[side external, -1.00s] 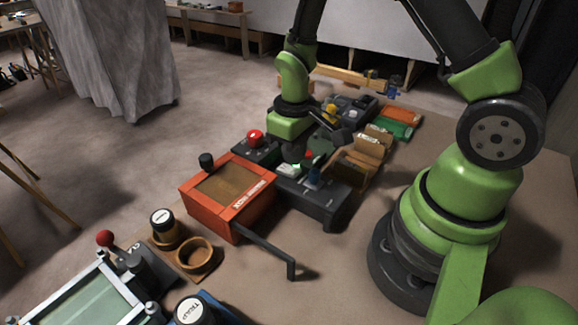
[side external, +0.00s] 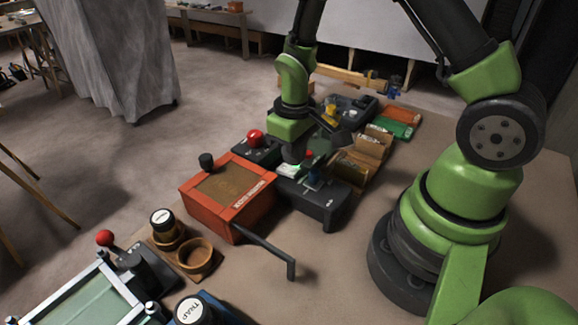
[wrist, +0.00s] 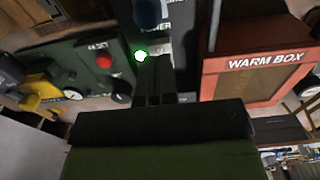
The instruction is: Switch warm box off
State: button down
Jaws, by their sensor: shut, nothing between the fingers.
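The warm box (side external: 228,197) is an orange-red case with a brown window and a black knob on top. Its "WARM BOX" label also shows at the right of the wrist view (wrist: 265,62). Left of it there, a dark control unit (wrist: 183,72) carries a lit green lamp (wrist: 140,55) and partly hidden lettering. My gripper (side external: 293,163) is shut and empty, low over the dark unit (side external: 322,207) behind the warm box. In the wrist view my fingers (wrist: 154,97) point at the panel just below the green lamp. Whether they touch it I cannot tell.
A dark panel with a red button (wrist: 104,62) lies left in the wrist view. A red mushroom button (side external: 255,137) stands behind the warm box. A crank handle (side external: 270,250) sticks out in front. Cardboard boxes (side external: 370,145) stand right of my gripper.

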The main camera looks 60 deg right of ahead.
jog(key=shift+f, duration=1.1)
dwell(0.3)
jog(key=shift+r, duration=3.55)
jog(key=shift+r, duration=0.35)
notch_tip(320, 180, up, 7)
jog(key=m+t, duration=0.1)
jog(key=t, duration=0.1)
send_over(293, 170)
jog(key=s+a, duration=0.1)
jog(key=s, duration=0.1)
jog(key=s+a+r+m+t+y, duration=0.2)
jog(key=s+a+r+m+t, duration=0.1)
jog(key=s+r, duration=0.8)
jog(key=shift+a+r+t, duration=0.2)
jog(key=shift+a+t, duration=0.35)
jog(key=shift+t, duration=0.55)
